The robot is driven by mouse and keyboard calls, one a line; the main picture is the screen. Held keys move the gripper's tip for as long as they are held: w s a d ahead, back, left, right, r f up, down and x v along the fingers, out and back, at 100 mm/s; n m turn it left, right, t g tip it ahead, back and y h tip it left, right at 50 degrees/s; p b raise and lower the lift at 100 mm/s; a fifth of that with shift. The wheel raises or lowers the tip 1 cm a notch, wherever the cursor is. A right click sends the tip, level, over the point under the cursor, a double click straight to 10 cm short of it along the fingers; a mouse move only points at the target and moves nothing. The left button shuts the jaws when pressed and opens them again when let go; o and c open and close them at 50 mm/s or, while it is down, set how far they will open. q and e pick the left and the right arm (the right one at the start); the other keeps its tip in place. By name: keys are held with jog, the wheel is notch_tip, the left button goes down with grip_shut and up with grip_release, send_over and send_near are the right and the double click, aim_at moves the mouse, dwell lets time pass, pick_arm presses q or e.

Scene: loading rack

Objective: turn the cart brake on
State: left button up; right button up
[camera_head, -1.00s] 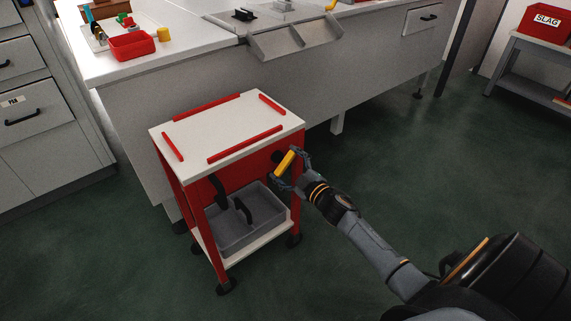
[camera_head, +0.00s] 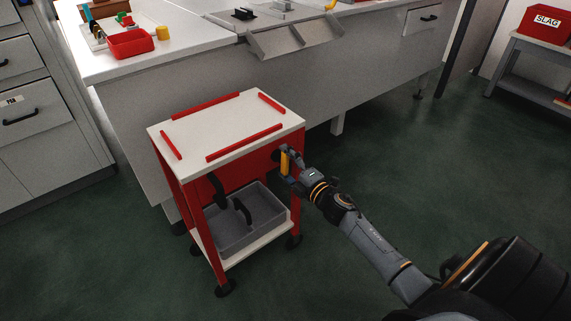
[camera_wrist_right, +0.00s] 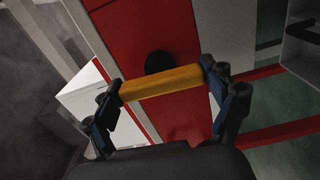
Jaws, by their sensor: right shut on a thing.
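The red and white cart (camera_head: 195,132) stands in front of the long bench. A yellow brake handle (camera_head: 285,162) sits on the cart's red right side, near the top, and looks close to upright. In the right wrist view the handle (camera_wrist_right: 160,83) is a yellow bar in front of the red panel, with a black round knob behind it. My right gripper (camera_head: 287,166) is at the handle; in the wrist view its fingers (camera_wrist_right: 161,85) are at the bar's two ends, shut on it. My left gripper is out of view.
A grey bin (camera_head: 245,236) with black handles sits on the cart's lower shelf. The bench (camera_head: 190,95) is close behind the cart. A drawer cabinet (camera_head: 45,135) stands at left, and a grey table (camera_head: 520,84) at far right. The green floor right of the cart is open.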

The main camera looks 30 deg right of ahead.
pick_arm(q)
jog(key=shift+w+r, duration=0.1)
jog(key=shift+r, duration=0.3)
pick_arm(e)
jog(key=shift+n, duration=0.4)
jog(key=o, duration=1)
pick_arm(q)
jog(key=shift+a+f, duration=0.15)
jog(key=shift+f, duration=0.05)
pick_arm(e)
jog(key=shift+s, duration=0.1)
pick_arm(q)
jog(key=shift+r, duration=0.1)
pick_arm(e)
jog(key=s, duration=1.1)
jog(key=shift+s+d, duration=0.4)
jog(key=shift+d, duration=0.05)
